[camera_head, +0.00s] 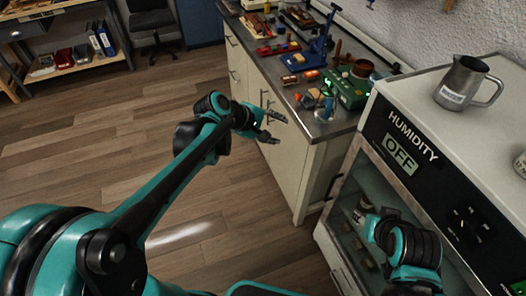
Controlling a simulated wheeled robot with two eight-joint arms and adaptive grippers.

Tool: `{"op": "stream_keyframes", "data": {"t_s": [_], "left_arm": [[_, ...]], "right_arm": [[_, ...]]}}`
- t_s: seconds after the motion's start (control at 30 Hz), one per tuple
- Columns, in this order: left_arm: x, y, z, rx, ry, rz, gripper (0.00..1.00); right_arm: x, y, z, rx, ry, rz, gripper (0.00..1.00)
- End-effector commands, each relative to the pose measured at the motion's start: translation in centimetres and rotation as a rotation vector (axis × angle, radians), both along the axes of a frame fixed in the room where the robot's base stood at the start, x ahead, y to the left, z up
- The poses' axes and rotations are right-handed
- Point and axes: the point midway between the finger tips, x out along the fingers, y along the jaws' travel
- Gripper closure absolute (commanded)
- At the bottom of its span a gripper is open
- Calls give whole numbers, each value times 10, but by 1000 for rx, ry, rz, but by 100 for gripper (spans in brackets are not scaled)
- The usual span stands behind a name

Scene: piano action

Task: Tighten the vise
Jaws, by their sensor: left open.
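A blue tool with an upright post and lever (318,46) stands on the workbench (305,125); it may be the vise, but it is too small to tell. A smaller blue and grey device (325,108) sits at the bench's near corner and could also be it. My left gripper (277,128) is open and empty, in front of the bench cabinets, with its fingers pointing right toward that corner. My right arm (405,248) shows at the lower right in front of the humidity cabinet; its gripper fingers do not show.
A green machine (347,88) and several small tools crowd the bench top. The humidity cabinet (430,130), reading OFF, stands at the right with a metal pitcher (465,84) on top. A shelf (75,65) and a chair (152,20) are at the back left. The wooden floor (130,130) is clear.

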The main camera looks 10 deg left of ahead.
Motion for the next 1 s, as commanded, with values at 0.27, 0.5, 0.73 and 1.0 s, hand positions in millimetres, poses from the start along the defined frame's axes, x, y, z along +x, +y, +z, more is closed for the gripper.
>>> {"op": "stream_keyframes", "data": {"t_s": [0.27,0.5,0.73,1.0], "left_arm": [[-55,9,-4,274,-94,-157,53],[-81,16,-8,419,-139,-247,53],[-87,18,-9,451,-148,-268,53],[-80,24,-9,465,-154,-249,53]], "right_arm": [[0,0,-1,0,0,0,60],[0,0,-2,0,0,0,60],[0,0,-2,0,0,0,60],[0,0,-1,0,0,0,60]]}}
